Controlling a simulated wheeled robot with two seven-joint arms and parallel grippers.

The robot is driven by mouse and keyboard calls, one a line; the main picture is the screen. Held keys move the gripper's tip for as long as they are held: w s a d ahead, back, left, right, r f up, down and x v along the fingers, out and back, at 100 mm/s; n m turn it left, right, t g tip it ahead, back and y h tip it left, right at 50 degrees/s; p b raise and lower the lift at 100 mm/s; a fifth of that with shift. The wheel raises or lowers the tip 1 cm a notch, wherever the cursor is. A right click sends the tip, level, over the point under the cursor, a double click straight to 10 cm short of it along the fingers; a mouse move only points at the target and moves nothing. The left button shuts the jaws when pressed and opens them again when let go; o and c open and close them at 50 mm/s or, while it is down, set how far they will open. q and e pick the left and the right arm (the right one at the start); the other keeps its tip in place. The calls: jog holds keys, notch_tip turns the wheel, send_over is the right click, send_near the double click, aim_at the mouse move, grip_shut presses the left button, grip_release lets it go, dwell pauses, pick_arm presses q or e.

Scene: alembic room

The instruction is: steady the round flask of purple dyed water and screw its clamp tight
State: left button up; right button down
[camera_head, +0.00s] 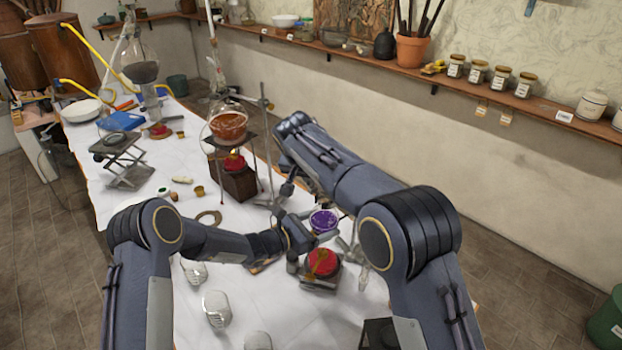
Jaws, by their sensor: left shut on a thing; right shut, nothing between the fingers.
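The round flask of purple dyed water (323,219) is at the near right part of the white-covered table, between my two arms. Only its purple contents and rim show clearly. My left gripper (318,238) is at the near side of the flask and shut on it, though the contact is small and partly hidden. My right gripper (280,203) is shut and empty, pointing down to the left of the flask and apart from it. I cannot make out the flask's clamp or its screw; my arms cover much of that area.
A red-topped burner (322,262) stands just in front of the flask. A flask of reddish-brown liquid (228,125) sits on a tripod over another burner, with a metal stand rod (264,110) beside it. A shelf (450,85) lines the wall.

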jog(key=shift+w+a, duration=0.15)
jog(key=shift+a, duration=0.3)
dwell(0.5)
notch_tip(320, 180, up, 6)
jog(key=shift+s+a, duration=0.2)
jog(key=shift+s, duration=0.15)
dwell(0.3)
notch_tip(320, 180, down, 6)
jog(key=d, duration=0.1)
jog(key=shift+s+d, duration=0.35)
jog(key=shift+s, duration=0.05)
dwell(0.5)
